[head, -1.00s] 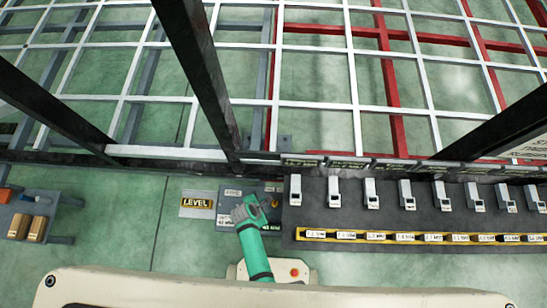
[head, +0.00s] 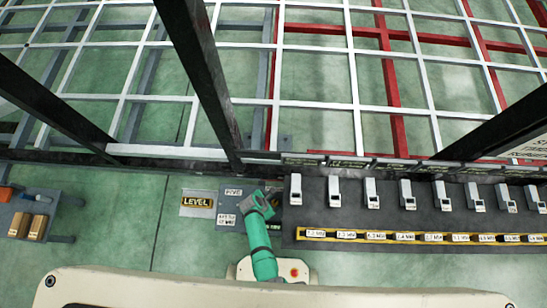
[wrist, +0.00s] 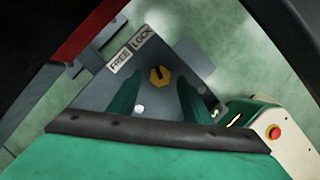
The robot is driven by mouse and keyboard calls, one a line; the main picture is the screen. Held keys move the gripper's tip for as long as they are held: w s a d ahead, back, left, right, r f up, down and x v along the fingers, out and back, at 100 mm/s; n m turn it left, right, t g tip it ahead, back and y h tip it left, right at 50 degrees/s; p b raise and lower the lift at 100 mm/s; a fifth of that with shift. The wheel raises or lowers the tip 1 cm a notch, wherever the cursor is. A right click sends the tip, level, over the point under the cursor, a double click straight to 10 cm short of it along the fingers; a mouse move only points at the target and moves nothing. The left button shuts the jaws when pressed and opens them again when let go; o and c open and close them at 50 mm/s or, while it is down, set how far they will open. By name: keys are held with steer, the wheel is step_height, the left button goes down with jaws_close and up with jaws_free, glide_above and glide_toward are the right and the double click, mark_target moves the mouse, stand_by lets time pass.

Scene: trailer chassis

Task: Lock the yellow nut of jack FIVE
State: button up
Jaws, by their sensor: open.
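The yellow nut (wrist: 160,77), with a dark notch in its middle, sits on a grey plate in the wrist view. White FREE (wrist: 120,61) and LOCK (wrist: 142,40) labels lie above and left of it, LOCK nearer the top. My gripper (wrist: 158,93) is open; its two green fingers appear on either side below the nut, with nothing held. Whether they touch it cannot be told. In the head view, my gripper (head: 264,202) is over the right part of the plate marked FIVE (head: 233,192), and the nut is not clearly visible there.
A LEVEL sign (head: 198,203) lies left of the plate. Right of it are several white-grey units on a dark mat above a yellow strip (head: 390,238) of labels. A dark post (head: 205,80) rises close behind. A cart (head: 35,215) with boxes stands far left.

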steer(key=shift+w+d+f, duration=0.1)
steer(key=shift+d+f, duration=0.1)
steer(key=shift+f, duration=0.4)
steer(key=c, duration=1.1)
steer(key=shift+w+a+m+g+h, duration=0.15)
steer(key=shift+m+g, duration=0.3)
steer(key=shift+m, duration=0.7)
steer(key=shift+d+m+g+h, duration=0.15)
steer(key=shift+m+g, duration=0.3)
steer(key=shift+m, duration=0.7)
steer(key=shift+a, duration=0.1)
steer(key=o, duration=1.1)
